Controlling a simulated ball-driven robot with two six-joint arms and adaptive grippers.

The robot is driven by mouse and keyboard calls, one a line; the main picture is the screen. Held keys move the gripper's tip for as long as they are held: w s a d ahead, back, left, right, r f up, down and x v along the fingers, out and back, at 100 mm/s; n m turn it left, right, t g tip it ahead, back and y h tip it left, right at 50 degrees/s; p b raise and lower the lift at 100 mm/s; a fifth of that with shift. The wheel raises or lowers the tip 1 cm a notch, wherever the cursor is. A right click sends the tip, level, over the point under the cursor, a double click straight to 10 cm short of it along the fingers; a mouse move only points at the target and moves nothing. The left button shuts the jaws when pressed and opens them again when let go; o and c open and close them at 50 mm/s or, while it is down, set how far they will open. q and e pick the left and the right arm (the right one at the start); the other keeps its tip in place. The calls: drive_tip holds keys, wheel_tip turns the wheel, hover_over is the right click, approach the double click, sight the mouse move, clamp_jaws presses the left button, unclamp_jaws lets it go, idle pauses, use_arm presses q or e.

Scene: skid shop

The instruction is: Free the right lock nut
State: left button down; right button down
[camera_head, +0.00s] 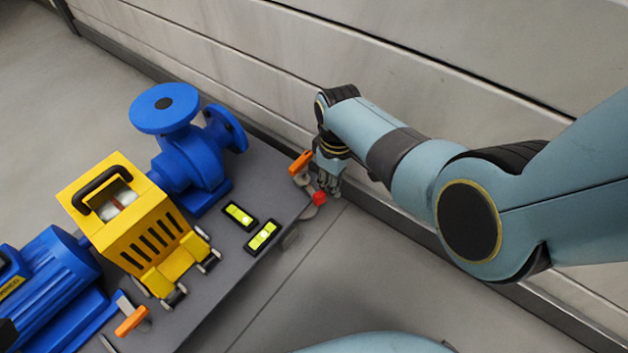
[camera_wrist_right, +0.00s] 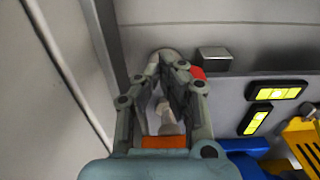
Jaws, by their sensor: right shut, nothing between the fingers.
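At the right corner of the grey skid (camera_head: 215,265) is a small fitting with an orange handle (camera_head: 300,162) and a red knob (camera_head: 319,198). The lock nut itself is too small and covered to make out. My right gripper (camera_head: 329,190) is shut and empty, pointing down right beside this fitting. In the right wrist view its fingers (camera_wrist_right: 170,72) are in front of a pale metal part, with the red knob (camera_wrist_right: 198,73) just to their right and an orange part (camera_wrist_right: 165,142) near the palm. Whether the fingers touch the fitting I cannot tell. My left gripper is not in view.
Two yellow-green level vials (camera_head: 238,214) (camera_head: 262,237) lie on the skid near the fitting. A blue pump (camera_head: 180,150), a yellow guard (camera_head: 145,225) and a blue motor (camera_head: 50,275) stand further left. Another orange handle (camera_head: 131,321) is at the near edge. A grey wall (camera_head: 300,60) runs close behind.

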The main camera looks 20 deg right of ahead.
sight(321, 195)
drive_tip(key=shift+s+a+r+p, duration=0.1)
drive_tip(key=shift+s+a+p, duration=0.3)
drive_tip(key=shift+a, duration=0.45)
drive_tip(key=shift+s+a, duration=0.3)
drive_tip(key=shift+a, duration=0.1)
drive_tip(key=shift+s+a+p, duration=0.15)
drive_tip(key=shift+a+p, duration=0.1)
drive_tip(key=shift+p, duration=0.05)
drive_tip(key=shift+a, duration=0.1)
